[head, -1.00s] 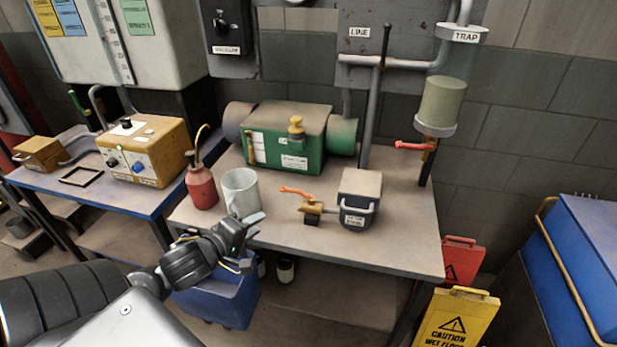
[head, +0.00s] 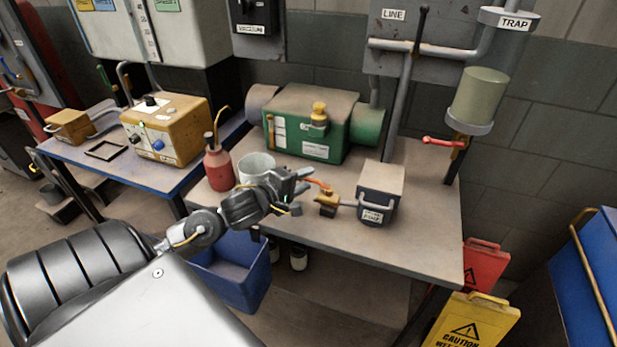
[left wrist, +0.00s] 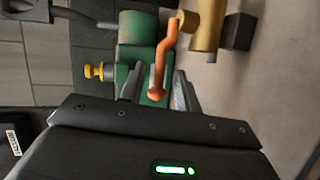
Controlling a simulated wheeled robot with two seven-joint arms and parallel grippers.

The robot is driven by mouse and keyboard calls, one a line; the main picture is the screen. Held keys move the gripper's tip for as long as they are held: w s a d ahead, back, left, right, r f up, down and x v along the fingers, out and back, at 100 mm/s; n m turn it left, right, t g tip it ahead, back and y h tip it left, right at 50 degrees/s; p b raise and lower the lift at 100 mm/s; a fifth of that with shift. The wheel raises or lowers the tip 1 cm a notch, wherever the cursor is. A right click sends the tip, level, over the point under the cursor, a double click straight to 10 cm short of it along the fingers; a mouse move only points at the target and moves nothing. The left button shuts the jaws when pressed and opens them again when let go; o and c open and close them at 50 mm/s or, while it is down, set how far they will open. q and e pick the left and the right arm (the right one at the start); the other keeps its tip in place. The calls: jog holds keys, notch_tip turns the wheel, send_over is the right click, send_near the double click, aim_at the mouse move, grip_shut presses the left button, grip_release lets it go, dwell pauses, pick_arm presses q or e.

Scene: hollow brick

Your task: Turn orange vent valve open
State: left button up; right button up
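The orange vent valve is a brass body (head: 327,199) with an orange lever (head: 319,184), joined to a dark grey box-shaped pump (head: 380,192) on the bench. My left gripper (head: 303,184) is at the free end of the lever, which points left. In the left wrist view, the orange lever (left wrist: 165,60) reaches down between the two fingers (left wrist: 158,92). The fingers stand apart, with visible gaps on both sides of the lever's tip. Part of the lever is hidden behind the fingers in the head view. My right gripper is not in view.
A pale mug (head: 257,166) and red oil can (head: 217,165) stand close behind my left wrist. A green machine (head: 310,125) is at the back. A red-handled valve (head: 443,141) hangs under the trap at right. The bench (head: 415,235) is clear at front right.

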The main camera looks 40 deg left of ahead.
pick_arm(q)
jog(key=shift+x, duration=1.4)
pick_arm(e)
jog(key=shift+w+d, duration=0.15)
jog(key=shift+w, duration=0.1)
pick_arm(q)
jog(key=shift+c, duration=0.2)
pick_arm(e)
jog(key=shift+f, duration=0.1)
